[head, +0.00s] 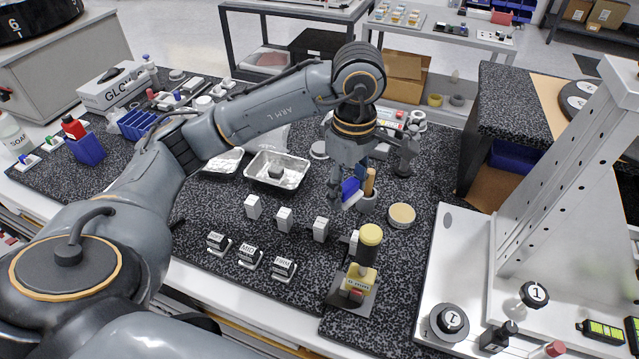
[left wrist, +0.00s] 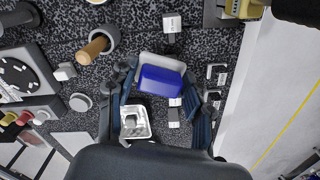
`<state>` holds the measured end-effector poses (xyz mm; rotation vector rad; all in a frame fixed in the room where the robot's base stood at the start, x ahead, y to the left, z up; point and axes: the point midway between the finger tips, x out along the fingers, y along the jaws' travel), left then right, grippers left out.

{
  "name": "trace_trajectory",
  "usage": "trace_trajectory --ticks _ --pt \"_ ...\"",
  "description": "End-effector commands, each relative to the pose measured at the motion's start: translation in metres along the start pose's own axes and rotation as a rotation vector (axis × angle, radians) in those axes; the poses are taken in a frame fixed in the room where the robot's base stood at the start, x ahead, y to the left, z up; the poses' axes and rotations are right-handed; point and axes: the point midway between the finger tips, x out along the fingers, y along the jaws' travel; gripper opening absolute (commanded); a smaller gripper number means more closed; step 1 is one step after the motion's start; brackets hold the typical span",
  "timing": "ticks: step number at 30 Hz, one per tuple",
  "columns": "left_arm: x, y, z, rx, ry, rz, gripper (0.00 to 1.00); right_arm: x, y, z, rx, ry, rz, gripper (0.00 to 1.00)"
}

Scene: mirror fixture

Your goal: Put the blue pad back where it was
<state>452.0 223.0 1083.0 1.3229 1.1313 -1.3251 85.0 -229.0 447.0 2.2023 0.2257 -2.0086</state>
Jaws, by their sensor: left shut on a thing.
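The blue pad (head: 350,188) is a small blue block with a pale grey-white backing. My left gripper (head: 346,184) is shut on it and holds it beside the grey cup with the wooden handle (head: 368,198). In the left wrist view the pad (left wrist: 163,80) sits between the fingers of the gripper (left wrist: 160,88), its pale side along one edge. I cannot tell how high above the table it is. My right gripper is not in view.
White blocks (head: 284,219) and labelled stamps (head: 248,257) stand in front. A white upright fixture (head: 560,170) fills the right side.

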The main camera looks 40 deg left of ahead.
Motion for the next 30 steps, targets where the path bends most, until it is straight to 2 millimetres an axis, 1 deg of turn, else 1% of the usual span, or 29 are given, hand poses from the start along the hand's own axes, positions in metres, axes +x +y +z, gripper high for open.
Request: trace_trajectory --ticks 3,9,12,15,18,23,24,27,30 --pt "0.010 0.011 -0.025 -0.010 0.001 -0.009 0.16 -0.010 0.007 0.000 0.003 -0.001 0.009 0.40" --pt "0.030 0.035 -0.070 -0.008 0.001 -0.008 0.16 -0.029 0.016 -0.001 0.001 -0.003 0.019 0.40" --pt "0.052 0.042 -0.084 -0.005 0.000 -0.010 0.16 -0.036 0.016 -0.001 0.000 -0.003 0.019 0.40" --pt "0.069 0.050 -0.096 -0.004 0.001 -0.006 0.16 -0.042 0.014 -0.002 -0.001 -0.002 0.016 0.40" --pt "0.081 0.054 -0.104 -0.003 0.001 -0.004 0.16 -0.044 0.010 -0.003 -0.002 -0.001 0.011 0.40" --pt "0.091 0.058 -0.110 -0.001 0.000 -0.003 0.16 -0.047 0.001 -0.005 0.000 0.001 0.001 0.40" --pt "0.095 0.059 -0.114 -0.002 0.001 -0.005 0.16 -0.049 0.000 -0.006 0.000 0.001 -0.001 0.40" --pt "0.108 0.058 -0.112 0.000 0.000 -0.008 0.16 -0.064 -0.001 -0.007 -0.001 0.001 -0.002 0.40" --pt "0.119 0.059 -0.112 -0.001 0.000 -0.005 0.16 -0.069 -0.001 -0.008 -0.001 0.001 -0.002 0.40"
